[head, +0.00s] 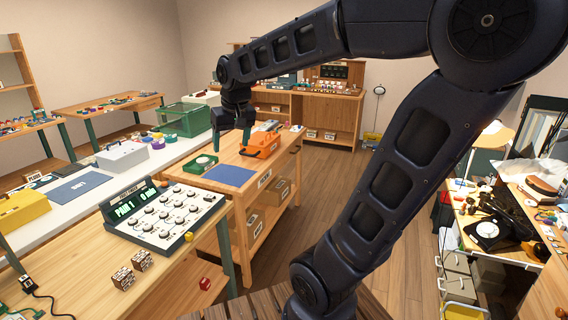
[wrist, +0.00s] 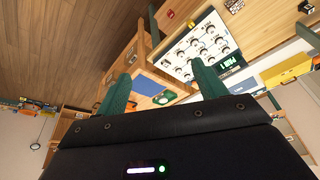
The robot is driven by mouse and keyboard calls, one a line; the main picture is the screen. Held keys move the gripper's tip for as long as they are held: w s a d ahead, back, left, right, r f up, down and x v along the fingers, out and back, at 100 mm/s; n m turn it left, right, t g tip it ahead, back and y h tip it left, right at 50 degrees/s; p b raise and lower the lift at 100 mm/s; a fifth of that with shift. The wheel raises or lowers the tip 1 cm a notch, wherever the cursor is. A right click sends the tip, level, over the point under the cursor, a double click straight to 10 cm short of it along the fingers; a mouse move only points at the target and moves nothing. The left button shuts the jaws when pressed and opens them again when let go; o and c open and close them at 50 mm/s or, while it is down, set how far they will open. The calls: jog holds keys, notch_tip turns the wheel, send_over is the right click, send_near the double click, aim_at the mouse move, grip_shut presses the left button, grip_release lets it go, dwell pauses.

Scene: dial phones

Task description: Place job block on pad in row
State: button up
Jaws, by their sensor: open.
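My gripper (head: 231,138) is open and empty, raised above the wooden bench with its green fingers pointing down. It also shows in the wrist view (wrist: 162,85) with its two fingers wide apart. A flat blue pad (head: 230,175) lies on that bench, below and in front of the gripper; it shows between the fingers in the wrist view (wrist: 148,86). Two brown-and-white patterned blocks (head: 123,278) (head: 141,260) stand on the near wooden table. A small red cube (head: 205,283) is right of that table. I cannot tell which is the job block.
A panel of dials (head: 165,215) with a lit green display stands on the near table. Another blue mat (head: 80,188) and a yellow box (head: 22,211) are on the white counter.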

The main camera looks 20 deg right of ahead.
jog(key=s+d+f+m+t+h, duration=0.1)
jog(key=s+d+f, duration=0.3)
jog(key=s+d, duration=0.7)
jog(key=shift+d+m, duration=0.35)
jog(key=shift+m, duration=0.15)
